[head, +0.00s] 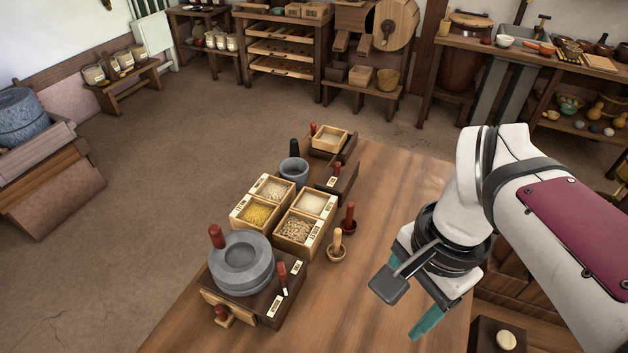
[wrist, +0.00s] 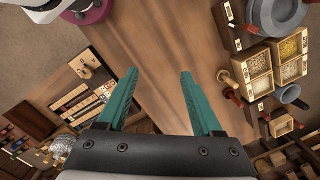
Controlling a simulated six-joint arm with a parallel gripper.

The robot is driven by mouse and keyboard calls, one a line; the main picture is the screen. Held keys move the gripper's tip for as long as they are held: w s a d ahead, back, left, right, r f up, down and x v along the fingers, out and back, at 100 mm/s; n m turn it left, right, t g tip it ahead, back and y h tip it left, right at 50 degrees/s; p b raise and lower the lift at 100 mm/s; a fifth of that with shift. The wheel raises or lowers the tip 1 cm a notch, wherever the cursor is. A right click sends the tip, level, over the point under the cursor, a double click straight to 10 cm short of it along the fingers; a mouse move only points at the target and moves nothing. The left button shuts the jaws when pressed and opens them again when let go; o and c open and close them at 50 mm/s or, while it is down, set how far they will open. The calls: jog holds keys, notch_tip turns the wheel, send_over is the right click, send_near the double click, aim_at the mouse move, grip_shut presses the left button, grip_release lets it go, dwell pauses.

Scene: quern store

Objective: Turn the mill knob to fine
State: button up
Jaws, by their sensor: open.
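The mill (head: 240,262) is a round grey stone on a dark wooden base at the front left of the table, with an upright red handle on its rim. The mill knob (head: 282,274), a red lever with a white tip, stands on the base beside the stone, between two small labels too small to read. The mill also shows at the top right of the wrist view (wrist: 287,12). My gripper (head: 416,282) is right of the mill, well apart from it. In the wrist view its teal fingers (wrist: 158,72) are open with nothing between them.
Four open grain boxes (head: 295,232) stand behind the mill. A wooden-handled tool (head: 337,245) and a red-handled one (head: 349,217) stand right of them. A grey cup (head: 294,170) and dark stands are farther back. The table (head: 385,190) is bare between these and my arm.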

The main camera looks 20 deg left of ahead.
jog(key=w+a+r+m, duration=0.1)
jog(key=w+a+r, duration=0.1)
jog(key=w+a, duration=0.45)
jog(key=m+h, duration=0.1)
jog(key=m, duration=0.1)
send_near(281, 268)
jog(key=shift+t, duration=0.3)
jog(key=f, duration=0.8)
jog(key=shift+s+f, duration=0.25)
jog(key=shift+f, duration=0.05)
grip_shut()
